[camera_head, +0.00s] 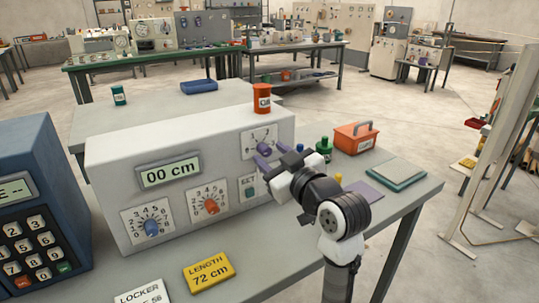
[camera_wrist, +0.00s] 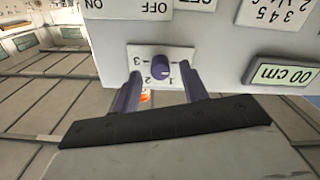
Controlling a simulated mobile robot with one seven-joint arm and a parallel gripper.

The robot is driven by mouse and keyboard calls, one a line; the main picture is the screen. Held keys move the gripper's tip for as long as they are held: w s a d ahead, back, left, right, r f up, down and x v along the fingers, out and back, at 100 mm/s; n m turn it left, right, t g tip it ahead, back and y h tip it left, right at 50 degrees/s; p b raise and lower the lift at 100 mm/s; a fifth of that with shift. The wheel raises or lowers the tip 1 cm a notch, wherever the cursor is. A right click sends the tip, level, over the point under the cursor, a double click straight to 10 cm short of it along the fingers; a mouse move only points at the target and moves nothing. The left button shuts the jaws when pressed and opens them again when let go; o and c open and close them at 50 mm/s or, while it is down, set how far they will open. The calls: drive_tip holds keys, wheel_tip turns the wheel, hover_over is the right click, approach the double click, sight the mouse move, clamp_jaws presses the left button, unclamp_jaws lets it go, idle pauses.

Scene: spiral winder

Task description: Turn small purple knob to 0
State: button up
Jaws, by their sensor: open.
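The small purple knob (camera_wrist: 161,66) sits on a white dial plate (camera_wrist: 178,54) on the machine's front, in the upside-down wrist view. A few numbers, including 1, 2 and 3, show around it; its exact setting is too small to read. My gripper (camera_wrist: 160,73) is open, its two purple fingers on either side of the knob, with gaps between. In the head view my gripper (camera_head: 263,157) is at the right end of the machine's front, its fingers covering the knob and part of the dial plate (camera_head: 259,137).
The grey machine (camera_head: 115,158) also carries a blue knob (camera_head: 151,227), an orange knob (camera_head: 211,206) and a display (camera_head: 169,173) reading 00 cm. A green bottle (camera_head: 324,147) and an orange toolbox (camera_head: 354,138) stand beyond my gripper. A yellow "LENGTH 72 cm" card (camera_head: 209,271) lies in front.

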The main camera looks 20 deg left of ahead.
drive_tip(key=b+v, duration=0.1)
drive_tip(key=v, duration=1.1)
drive_tip(key=shift+b, duration=0.3)
drive_tip(key=shift+s, duration=0.15)
